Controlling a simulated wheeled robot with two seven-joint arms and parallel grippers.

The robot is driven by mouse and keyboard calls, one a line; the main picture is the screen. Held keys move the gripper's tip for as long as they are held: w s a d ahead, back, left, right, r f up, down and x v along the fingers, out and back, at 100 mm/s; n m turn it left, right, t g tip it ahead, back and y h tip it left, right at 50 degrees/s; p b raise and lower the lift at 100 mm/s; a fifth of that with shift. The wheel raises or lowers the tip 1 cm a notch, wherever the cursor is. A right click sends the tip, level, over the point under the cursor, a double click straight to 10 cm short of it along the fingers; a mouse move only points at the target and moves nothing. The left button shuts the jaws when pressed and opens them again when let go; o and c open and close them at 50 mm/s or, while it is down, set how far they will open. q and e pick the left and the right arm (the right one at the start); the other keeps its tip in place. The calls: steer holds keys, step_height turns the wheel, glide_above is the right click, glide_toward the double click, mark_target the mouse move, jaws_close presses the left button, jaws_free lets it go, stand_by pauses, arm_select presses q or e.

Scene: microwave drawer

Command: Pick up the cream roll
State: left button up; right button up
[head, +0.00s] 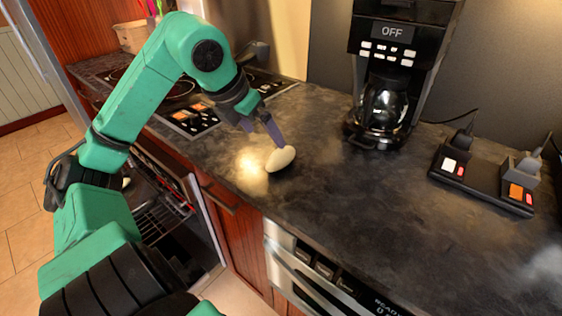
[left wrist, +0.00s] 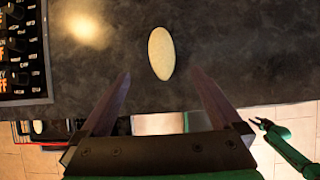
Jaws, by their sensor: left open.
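The cream roll (head: 280,158) is a pale, smooth oval lying on the dark countertop near its front edge. It also shows in the left wrist view (left wrist: 161,50), upright in the picture, centred between the finger lines and mostly beyond the tips. My left gripper (head: 267,138) is open and empty, pointing down at the roll, with one fingertip overlapping the roll's upper edge in the head view. I cannot tell if they touch. A green arm with a small dark gripper (left wrist: 262,124), seemingly my right, shows at the lower right of the left wrist view; its jaws are too small to judge.
A coffee maker (head: 385,75) stands behind and right of the roll. A black stand with switches (head: 482,177) is farther right. The cooktop (head: 190,115) is to the left. An open oven (head: 165,215) sits below the counter. The counter right of the roll is clear.

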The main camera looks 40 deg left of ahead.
mark_target(278, 154)
arm_select(q)
steer(key=p+x, duration=0.3)
steer(key=x, duration=0.7)
steer(key=shift+d+f, duration=0.2)
steer(key=shift+f, duration=0.2)
steer(key=shift+r, duration=0.15)
steer(key=c, duration=1.5)
